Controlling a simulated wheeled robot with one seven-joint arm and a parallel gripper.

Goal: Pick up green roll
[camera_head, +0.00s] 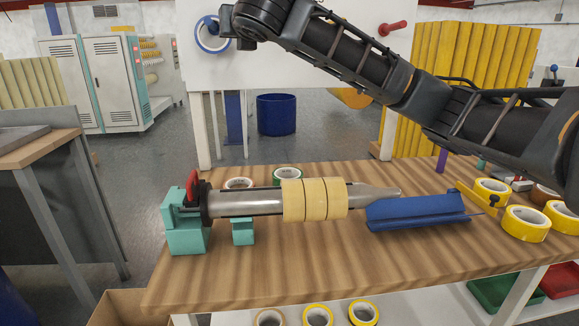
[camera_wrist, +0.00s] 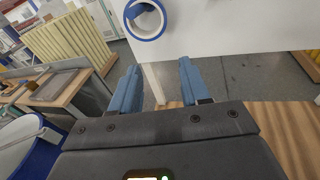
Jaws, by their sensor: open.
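The green roll (camera_head: 278,178) lies on the workbench (camera_head: 330,265) in the head view. It is behind the metal spindle, and tan rolls (camera_head: 315,200) on the spindle hide part of it. My gripper (camera_wrist: 160,65) is open and empty, with two blue fingers in the wrist view. In the head view, the end of my arm is raised at the upper left, in front of the white panel and far above the green roll. The green roll is not visible in the wrist view.
A blue roll (camera_head: 199,40) hangs on the white panel (camera_head: 300,60) close to my gripper; it also shows in the wrist view (camera_wrist: 148,36). A red roll (camera_head: 238,183) lies left of the green one. Yellow rolls (camera_head: 524,224) and a blue trough (camera_head: 415,212) are at right.

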